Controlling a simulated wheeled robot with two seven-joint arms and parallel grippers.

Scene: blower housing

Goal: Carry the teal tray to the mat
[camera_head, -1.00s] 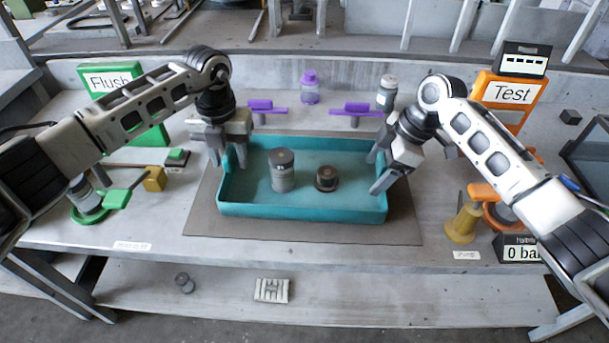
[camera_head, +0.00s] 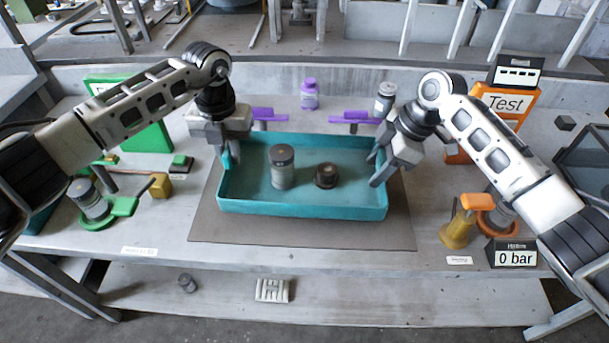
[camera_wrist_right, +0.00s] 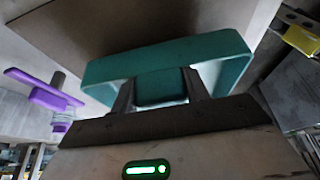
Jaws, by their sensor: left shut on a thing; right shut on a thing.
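The teal tray (camera_head: 300,208) is over the grey-brown mat (camera_head: 300,232) on the bench, level, with mat showing around it. I cannot tell for sure whether a gap lies beneath it. A grey canister (camera_head: 282,172) stands upright inside, left of a short dark round part (camera_head: 326,176). My left gripper (camera_head: 230,152) is shut on the tray's left wall. My right gripper (camera_head: 376,170) is shut on its right wall. In the right wrist view, the fingers of my right gripper (camera_wrist_right: 160,92) grip the wall of the tray (camera_wrist_right: 170,52).
Two purple-handled valves (camera_head: 350,117) stand close behind the tray, with a purple bottle (camera_head: 309,94) and a grey bottle (camera_head: 385,98) further back. A brass funnel-shaped part (camera_head: 457,230) and pressure display (camera_head: 511,254) are right.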

